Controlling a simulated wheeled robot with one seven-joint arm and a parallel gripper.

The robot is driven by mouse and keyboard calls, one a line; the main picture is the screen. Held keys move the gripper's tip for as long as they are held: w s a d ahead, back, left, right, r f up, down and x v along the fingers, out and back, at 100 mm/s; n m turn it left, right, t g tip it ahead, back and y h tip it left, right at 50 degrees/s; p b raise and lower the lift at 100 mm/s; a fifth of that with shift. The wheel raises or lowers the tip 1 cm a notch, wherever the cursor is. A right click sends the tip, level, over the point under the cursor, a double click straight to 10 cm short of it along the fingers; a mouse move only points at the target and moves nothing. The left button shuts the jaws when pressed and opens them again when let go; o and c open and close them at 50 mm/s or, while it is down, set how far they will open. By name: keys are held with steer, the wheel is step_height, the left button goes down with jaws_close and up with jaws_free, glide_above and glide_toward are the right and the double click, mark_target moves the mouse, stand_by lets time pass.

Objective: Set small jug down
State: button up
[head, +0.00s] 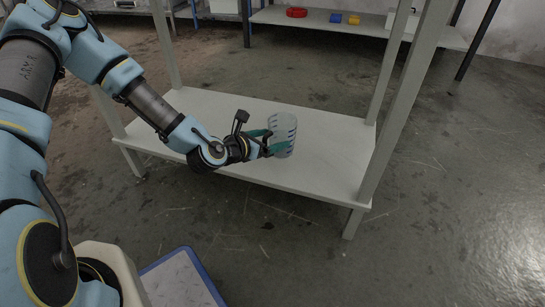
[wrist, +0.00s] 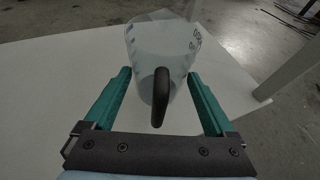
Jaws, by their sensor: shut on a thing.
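The small jug (head: 283,134) is a clear, upright measuring jug with dark markings. It is at the right part of a low white shelf (head: 330,140). My gripper (head: 268,142) reaches it from the left, with green fingers at the jug's near side. In the wrist view the jug (wrist: 160,60) stands straight ahead, its dark handle (wrist: 161,97) pointing towards me between the two green fingers (wrist: 163,100). My gripper is shut on the jug. Whether the jug's base touches the shelf cannot be told for certain.
White shelf posts (head: 405,105) rise close to the right of the jug. The shelf left of and behind the jug is bare. A back shelf (head: 330,22) holds a red object (head: 297,12), a blue block (head: 336,18) and a yellow block (head: 353,19). A blue-edged surface (head: 180,280) is at the bottom.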

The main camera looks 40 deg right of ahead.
steer(key=shift+f+b, duration=0.8)
steer(key=shift+f, duration=1.6)
steer(key=shift+f, duration=0.1)
steer(key=o, duration=1.2)
steer(key=shift+o, duration=0.2)
steer(key=shift+a+r, duration=0.25)
steer(key=shift+a, duration=0.05)
steer(key=p+v, duration=0.3)
steer(key=v, duration=0.8)
steer(key=shift+a, duration=0.2)
